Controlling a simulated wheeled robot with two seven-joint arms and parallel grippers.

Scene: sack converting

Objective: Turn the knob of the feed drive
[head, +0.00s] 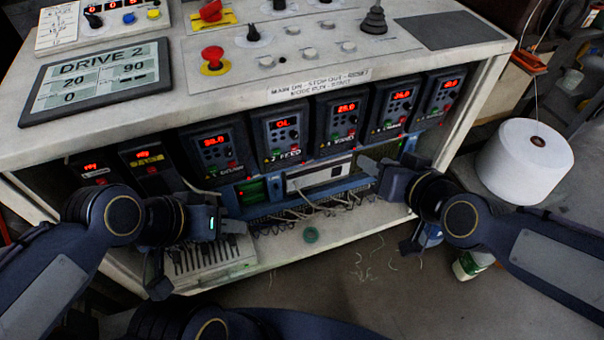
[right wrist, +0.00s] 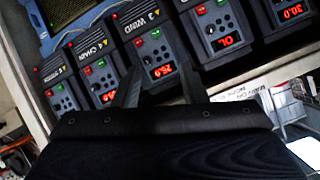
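The feed drive (head: 283,135) is a dark unit in the row under the console top, labelled "2 FEED", with a red display reading "OL". Its small dark knob (head: 293,134) sits on the face below the display. In the right wrist view the feed drive (right wrist: 224,38) appears upside down, right of the drive labelled WIND (right wrist: 150,45). My right gripper (head: 385,168) is below and right of the feed drive, near the lower edge of the row. Its two fingers (right wrist: 160,85) are apart and empty. My left gripper (head: 215,228) is low, in front of the lower shelf; its opening is unclear.
Similar drives flank the feed drive closely, including a chain drive (right wrist: 98,75). A white yarn cone (head: 524,160) stands at right.

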